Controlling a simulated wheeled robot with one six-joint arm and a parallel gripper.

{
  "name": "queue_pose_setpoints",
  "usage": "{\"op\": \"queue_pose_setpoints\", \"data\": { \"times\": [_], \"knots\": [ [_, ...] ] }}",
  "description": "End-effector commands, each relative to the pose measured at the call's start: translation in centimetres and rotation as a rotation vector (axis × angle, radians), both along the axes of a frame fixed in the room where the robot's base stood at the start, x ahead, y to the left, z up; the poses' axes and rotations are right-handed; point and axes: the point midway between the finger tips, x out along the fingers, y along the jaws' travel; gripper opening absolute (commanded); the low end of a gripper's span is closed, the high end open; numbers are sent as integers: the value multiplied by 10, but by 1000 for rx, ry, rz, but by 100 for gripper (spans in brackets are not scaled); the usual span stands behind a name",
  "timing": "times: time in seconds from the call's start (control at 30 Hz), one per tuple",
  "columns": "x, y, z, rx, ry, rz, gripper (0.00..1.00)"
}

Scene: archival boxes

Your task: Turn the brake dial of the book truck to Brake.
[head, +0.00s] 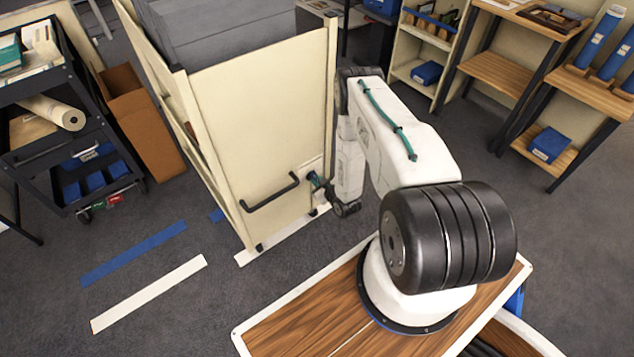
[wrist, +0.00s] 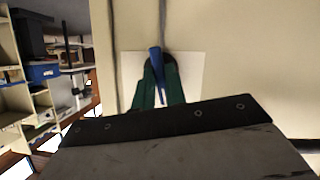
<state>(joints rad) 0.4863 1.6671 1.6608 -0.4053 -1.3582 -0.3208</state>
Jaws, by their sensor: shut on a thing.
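The book truck (head: 262,118) is a tall cream cart with grey boxes in it and a black bar handle on its end panel. In the wrist view, the brake dial (wrist: 158,62) is a dark round knob with a blue grip, on a pale plate (wrist: 196,68) on the cream panel. The blue grip stands nearly upright in that picture. My gripper (wrist: 160,82) has its green fingers on both sides of the blue grip and is shut on it. In the head view, my gripper (head: 316,181) is at the panel's lower right and hides the dial. Any lettering is unreadable.
A dark cart (head: 60,130) with a paper roll and blue bins stands at the left, beside a brown box (head: 140,120). Shelves (head: 500,75) with blue boxes stand at the back right. Blue and white floor strips (head: 150,292) lie on open carpet in front.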

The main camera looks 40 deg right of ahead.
Motion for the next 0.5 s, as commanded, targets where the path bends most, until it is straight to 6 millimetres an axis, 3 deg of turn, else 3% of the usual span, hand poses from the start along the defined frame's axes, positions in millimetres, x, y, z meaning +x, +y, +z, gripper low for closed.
{"op": "queue_pose_setpoints", "data": {
  "times": [0.5],
  "knots": [
    [0, -6, 0, 484, 15, 1, 0]
  ]
}}
